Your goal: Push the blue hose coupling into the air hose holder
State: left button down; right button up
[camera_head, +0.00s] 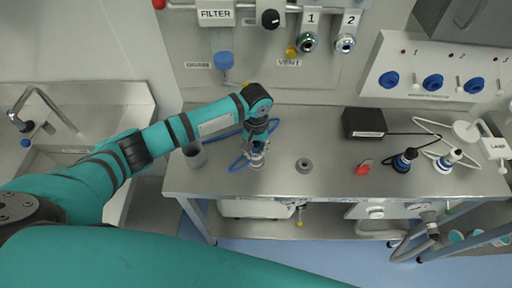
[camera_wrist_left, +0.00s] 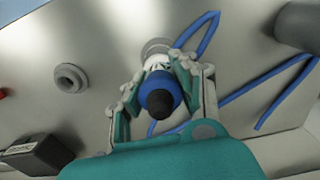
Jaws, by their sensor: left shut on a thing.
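My left gripper (camera_head: 257,158) points down over the steel table. In the left wrist view, its two fingers (camera_wrist_left: 160,92) are closed around the blue hose coupling (camera_wrist_left: 159,92), which has a black end toward the camera and a white part at its far end. A grey ring-shaped holder (camera_wrist_left: 155,46) shows just beyond the white part. I cannot tell whether the coupling is seated in it or only above it. A blue hose (camera_head: 238,163) lies in loops on the table beside the gripper. My right gripper is not in view.
An empty grey ring (camera_head: 304,165) stands right of the gripper. Farther right are a black box (camera_head: 364,123), a red item (camera_head: 363,168) and two corded tools (camera_head: 404,160). A grey cup (camera_head: 194,154) stands on the left. The table front between them is clear.

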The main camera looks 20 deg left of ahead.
pick_arm(q)
jog(key=shift+f, duration=1)
dwell(0.3)
jog(key=c, duration=1)
grip_release()
jog(key=shift+o, duration=0.2)
notch_tip(320, 180, up, 12)
jog(key=shift+r, duration=0.1)
